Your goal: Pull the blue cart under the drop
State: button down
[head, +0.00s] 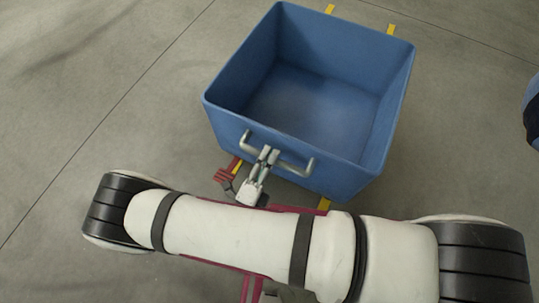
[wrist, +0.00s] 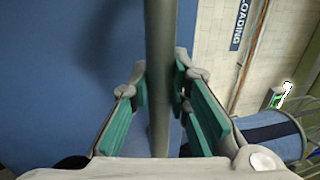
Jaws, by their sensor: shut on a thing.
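The blue cart (head: 310,95) is an open, empty-looking bin that stands in front of me in the head view. Its grey bar handle (head: 297,170) runs along the near wall. My gripper (head: 265,157) is shut on the handle, left of the bar's middle. In the wrist view, the handle bar (wrist: 159,70) passes between the green-padded fingers of my gripper (wrist: 160,105), with the cart's blue wall (wrist: 60,70) behind it. The cart's wheels are hidden. I cannot make out the drop.
Yellow floor marks (head: 330,9) show beyond and beside the cart. A blue and black thing (head: 532,110) is cut off at the right edge. The wrist view shows a "LOADING" sign (wrist: 240,24) on a pale wall and a blue banded thing (wrist: 265,138). Grey floor (head: 90,80) at left is clear.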

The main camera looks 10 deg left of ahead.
jog(key=c, duration=1.5)
grip_release()
jog(key=shift+a, duration=0.15)
